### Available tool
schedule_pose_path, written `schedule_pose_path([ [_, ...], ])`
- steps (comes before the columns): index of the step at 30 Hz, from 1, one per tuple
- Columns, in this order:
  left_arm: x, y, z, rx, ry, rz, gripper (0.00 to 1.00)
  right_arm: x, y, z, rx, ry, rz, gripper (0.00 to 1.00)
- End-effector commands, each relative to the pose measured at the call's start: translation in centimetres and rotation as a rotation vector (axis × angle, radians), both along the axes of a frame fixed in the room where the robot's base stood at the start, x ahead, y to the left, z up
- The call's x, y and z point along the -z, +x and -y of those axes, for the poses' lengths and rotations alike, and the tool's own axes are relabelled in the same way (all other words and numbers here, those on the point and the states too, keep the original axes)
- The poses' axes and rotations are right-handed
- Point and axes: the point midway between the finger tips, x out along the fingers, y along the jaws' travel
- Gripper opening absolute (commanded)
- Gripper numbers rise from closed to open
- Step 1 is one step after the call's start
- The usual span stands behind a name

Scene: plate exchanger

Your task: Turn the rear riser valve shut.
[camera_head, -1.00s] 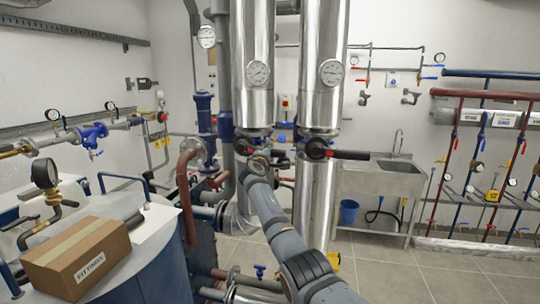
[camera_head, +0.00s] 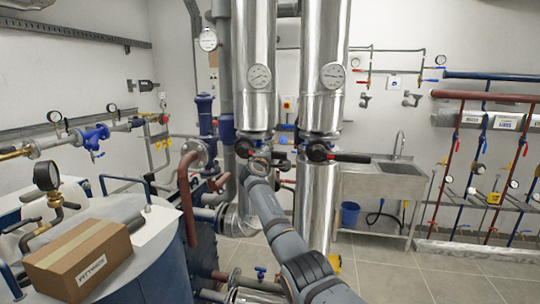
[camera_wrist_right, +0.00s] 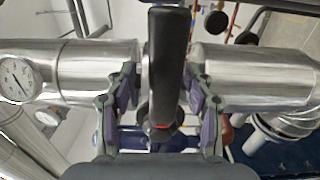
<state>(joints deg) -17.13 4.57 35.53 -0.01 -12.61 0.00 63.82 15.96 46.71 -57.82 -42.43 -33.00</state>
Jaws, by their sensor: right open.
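Two silver insulated risers stand side by side, each with a black-handled valve in a gap. The left riser's valve (camera_head: 244,148) is partly hidden by my right gripper (camera_head: 260,161), which is close in front of it. The right riser's valve lever (camera_head: 350,157) points right, across its pipe. In the right wrist view, a black lever (camera_wrist_right: 170,50) with a red mark near its pivot lies between the open fingers of my right gripper (camera_wrist_right: 162,88), across the pipe, with gaps on both sides. Which valve is the rear one is not marked. My left gripper is out of view.
Gauges sit on the left riser (camera_head: 259,77) and right riser (camera_head: 333,76). A blue plate unit and a cardboard box (camera_head: 78,260) are at the left. A steel sink (camera_head: 380,182) stands behind at the right. Floor is open at the lower right.

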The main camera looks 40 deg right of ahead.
Motion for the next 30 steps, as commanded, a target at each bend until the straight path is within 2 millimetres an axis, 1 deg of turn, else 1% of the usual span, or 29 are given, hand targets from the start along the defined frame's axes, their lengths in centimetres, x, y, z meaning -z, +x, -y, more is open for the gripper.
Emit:
schedule_pose_path([
  [5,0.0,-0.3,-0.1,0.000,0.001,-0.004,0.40,0.2,-0.2,-0.3,0.000,0.001,0.000,0.53],
  [8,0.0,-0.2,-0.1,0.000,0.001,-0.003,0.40,0.2,-0.7,-1.0,0.000,0.001,0.000,0.53],
  [11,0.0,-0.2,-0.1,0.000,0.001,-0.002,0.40,0.3,-1.8,-2.2,-0.003,0.002,0.001,0.53],
  [18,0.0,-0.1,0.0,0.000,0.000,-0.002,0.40,0.2,-5.1,-6.2,-0.003,0.001,0.000,0.53],
  [21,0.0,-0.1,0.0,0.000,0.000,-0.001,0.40,0.2,-6.4,-7.6,-0.002,0.001,0.000,0.53],
  [25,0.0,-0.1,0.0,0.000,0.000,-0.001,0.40,0.1,-7.4,-8.8,-0.001,0.001,-0.001,0.53],
  [30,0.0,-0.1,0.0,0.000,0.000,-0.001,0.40,0.1,-7.8,-9.2,0.000,-0.001,-0.001,0.53],
])
